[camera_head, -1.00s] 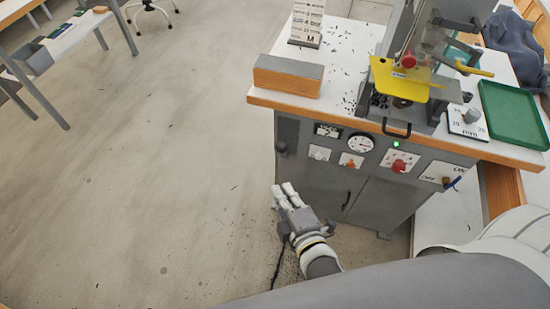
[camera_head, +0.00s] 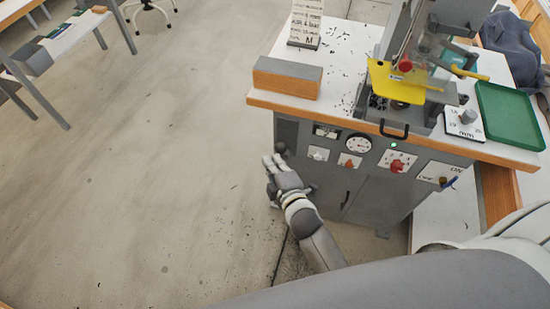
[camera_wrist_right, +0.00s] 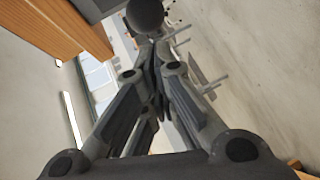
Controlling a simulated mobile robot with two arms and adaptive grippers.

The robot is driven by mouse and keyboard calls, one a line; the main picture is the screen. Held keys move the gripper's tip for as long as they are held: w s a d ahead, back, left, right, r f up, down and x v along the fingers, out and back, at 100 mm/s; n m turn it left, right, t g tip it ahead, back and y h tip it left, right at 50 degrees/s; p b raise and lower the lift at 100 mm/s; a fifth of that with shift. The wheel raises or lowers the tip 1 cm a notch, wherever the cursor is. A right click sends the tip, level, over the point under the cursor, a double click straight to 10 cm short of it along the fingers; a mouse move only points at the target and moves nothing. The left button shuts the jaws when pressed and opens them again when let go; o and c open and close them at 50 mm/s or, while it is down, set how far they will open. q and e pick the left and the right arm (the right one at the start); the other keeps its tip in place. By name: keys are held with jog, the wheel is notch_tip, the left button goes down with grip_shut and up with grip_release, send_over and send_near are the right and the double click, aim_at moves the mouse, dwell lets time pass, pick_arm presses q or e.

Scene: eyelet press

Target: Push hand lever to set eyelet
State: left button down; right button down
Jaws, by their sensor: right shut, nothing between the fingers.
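The hand lever shows as a dark ball knob (camera_head: 281,148) at the left end of the press cabinet's front, by a dark upright panel. My right gripper (camera_head: 272,161) is shut and empty, with its fingertips just below and left of the knob. In the right wrist view, the dark ball (camera_wrist_right: 146,16) is just beyond the closed fingertips (camera_wrist_right: 158,48); I cannot tell whether they touch it. The eyelet press (camera_head: 425,65) stands on the bench with a yellow plate (camera_head: 388,80) at its front. No eyelet can be made out. My left gripper is not in view.
The cabinet front carries a gauge (camera_head: 358,144), switches and a red knob (camera_head: 396,164). The bench's wooden edge (camera_head: 350,116) overhangs above my right gripper. A wooden block (camera_head: 287,80) and a green tray (camera_head: 508,115) lie on top. Floor to the left is clear.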

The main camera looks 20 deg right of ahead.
jog(key=shift+w+d+f, duration=0.2)
jog(key=shift+w+d, duration=0.3)
